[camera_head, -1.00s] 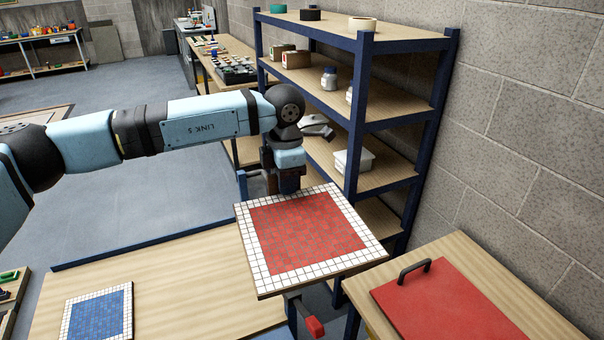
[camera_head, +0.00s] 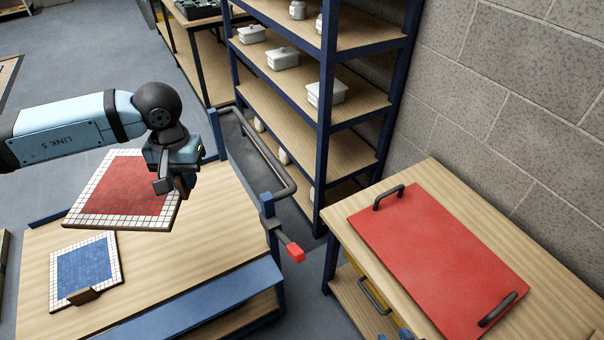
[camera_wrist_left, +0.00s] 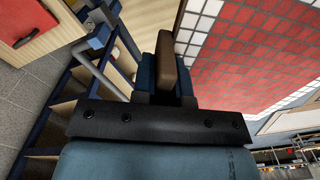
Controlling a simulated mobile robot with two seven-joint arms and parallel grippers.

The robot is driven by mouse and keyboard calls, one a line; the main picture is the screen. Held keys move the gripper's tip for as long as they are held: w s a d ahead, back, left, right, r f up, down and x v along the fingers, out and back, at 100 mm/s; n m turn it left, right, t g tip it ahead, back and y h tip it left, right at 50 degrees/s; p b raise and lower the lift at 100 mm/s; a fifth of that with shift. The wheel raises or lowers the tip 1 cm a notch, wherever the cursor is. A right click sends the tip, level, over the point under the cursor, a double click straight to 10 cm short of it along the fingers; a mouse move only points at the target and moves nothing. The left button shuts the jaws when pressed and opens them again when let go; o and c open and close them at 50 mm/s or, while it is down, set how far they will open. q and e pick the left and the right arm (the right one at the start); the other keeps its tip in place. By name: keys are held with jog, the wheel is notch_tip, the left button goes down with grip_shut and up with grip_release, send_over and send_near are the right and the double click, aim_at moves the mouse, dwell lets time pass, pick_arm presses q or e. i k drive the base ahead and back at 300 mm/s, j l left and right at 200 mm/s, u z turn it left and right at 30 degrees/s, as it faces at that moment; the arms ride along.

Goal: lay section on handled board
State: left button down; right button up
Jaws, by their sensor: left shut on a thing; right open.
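The red mosaic section (camera_head: 125,190) has a white tile border. My left gripper (camera_head: 175,183) is shut on its right edge and holds it roughly level above the left bench. The handled board (camera_head: 435,255) is a plain red panel with a dark handle at each end. It lies flat and bare on the right bench. A corner of it shows in the left wrist view (camera_wrist_left: 18,18).
A blue mosaic section (camera_head: 87,268) lies on the left bench (camera_head: 190,265), with a small wooden block at its front edge. A rail and a red-ended clamp (camera_head: 295,252) stick out at that bench's right side. A blue-framed shelf (camera_head: 325,120) stands behind the gap between benches.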

aim_at(435, 251)
jog(key=k+l+z, duration=0.1)
jog(key=k+l, duration=0.35)
jog(key=z, duration=1.25)
jog(key=i+l+z, duration=0.15)
jog(key=z, duration=0.3)
jog(key=i, duration=0.3)
